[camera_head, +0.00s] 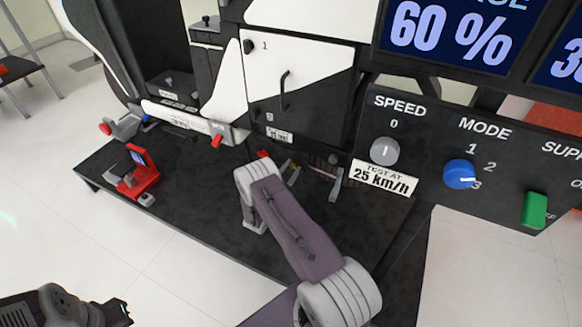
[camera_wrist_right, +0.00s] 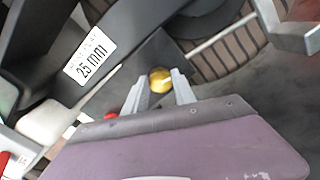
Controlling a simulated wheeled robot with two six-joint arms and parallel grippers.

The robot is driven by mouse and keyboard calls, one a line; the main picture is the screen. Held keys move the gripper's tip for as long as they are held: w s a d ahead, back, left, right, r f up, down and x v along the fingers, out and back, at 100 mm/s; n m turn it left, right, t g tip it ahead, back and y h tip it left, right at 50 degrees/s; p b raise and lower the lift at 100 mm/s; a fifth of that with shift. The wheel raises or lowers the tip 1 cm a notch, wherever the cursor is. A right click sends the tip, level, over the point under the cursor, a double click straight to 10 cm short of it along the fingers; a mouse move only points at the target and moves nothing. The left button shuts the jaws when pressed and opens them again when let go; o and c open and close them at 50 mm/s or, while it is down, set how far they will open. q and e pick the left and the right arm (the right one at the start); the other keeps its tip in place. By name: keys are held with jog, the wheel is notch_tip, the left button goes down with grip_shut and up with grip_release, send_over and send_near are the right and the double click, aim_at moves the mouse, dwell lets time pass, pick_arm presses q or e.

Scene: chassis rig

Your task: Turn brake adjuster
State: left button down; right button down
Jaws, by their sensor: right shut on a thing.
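The brake adjuster appears to be the round gold knob (camera_wrist_right: 160,79) in the right wrist view. My right gripper (camera_wrist_right: 162,90) has its two grey fingers on either side of this knob and is shut on it. In the head view my right arm reaches under the black and white rig, and its purple and grey links hide most of the gripper. My left gripper (camera_head: 122,312) is at the lower left of the head view, dark and far from the rig; its fingers are too unclear to read.
A red device (camera_head: 140,178) stands on the dark platform (camera_head: 195,215). A control panel with a blue mode knob (camera_head: 459,174) and green switch (camera_head: 535,210) hangs at the right.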

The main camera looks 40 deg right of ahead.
jog(key=shift+m+p, duration=0.4)
jog(key=shift+m, duration=0.9)
jog(key=shift+f+m, duration=0.1)
jog(key=shift+m, duration=0.2)
jog(key=c, duration=1)
grip_release()
jog(key=shift+c, duration=0.2)
jog(key=shift+a+p, duration=0.2)
jog(key=shift+p, duration=0.1)
jog(key=p+v, duration=0.4)
jog(key=v, duration=0.4)
jog(key=shift+s+a, duration=0.3)
